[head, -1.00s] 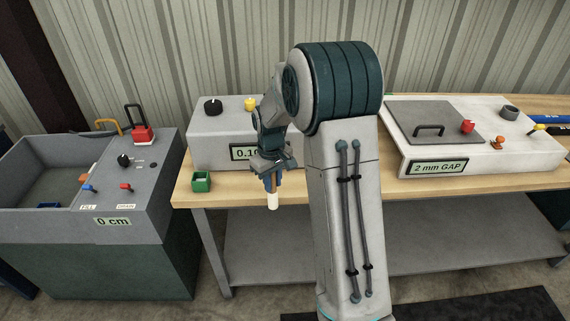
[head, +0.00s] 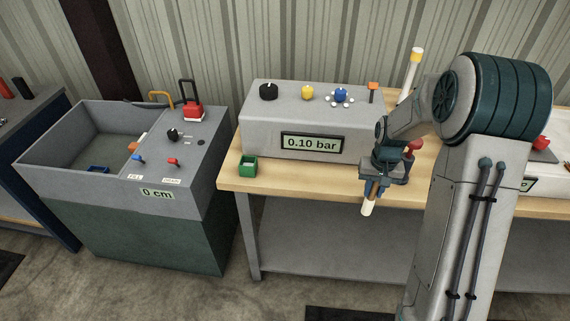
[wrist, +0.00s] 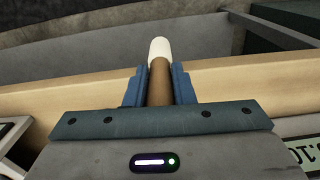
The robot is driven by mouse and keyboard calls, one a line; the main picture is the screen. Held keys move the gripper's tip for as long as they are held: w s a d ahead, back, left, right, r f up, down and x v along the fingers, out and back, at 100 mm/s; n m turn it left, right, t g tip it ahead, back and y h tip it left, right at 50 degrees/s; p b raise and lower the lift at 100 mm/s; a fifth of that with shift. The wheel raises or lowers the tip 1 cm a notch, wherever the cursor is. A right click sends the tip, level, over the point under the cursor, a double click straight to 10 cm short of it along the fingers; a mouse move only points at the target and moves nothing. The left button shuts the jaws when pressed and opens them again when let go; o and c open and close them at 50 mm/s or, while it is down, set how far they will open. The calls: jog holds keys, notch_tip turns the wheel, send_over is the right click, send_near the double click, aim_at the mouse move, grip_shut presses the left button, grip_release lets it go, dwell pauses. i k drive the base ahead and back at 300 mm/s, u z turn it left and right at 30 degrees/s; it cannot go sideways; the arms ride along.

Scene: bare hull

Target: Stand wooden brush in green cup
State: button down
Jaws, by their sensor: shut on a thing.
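My gripper (head: 371,188) is shut on the wooden brush (head: 368,207), a brown stick with a white end. In the head view the brush hangs with its white end down, slightly tilted, in front of the table's front edge. In the wrist view the brush (wrist: 159,80) lies between the two blue fingers, white end pointing away from me. The green cup (head: 248,167) is a small square open-topped holder on the table's front left corner. It stands apart from the brush, well to the left of my gripper. The green cup is not seen in the wrist view.
A grey box reading 0.10 bar (head: 262,125) with knobs stands behind the cup. A grey sink unit (head: 160,178) is left of the table. A white and yellow cylinder (head: 411,75) stands behind my arm. The wooden tabletop (head: 300,181) is clear between cup and gripper.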

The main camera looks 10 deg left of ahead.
aim_at(251, 170)
jog(key=z, duration=0.85)
jog(key=k, duration=0.85)
jog(key=u, duration=1.35)
jog(key=i, duration=0.6)
jog(key=u, duration=0.05)
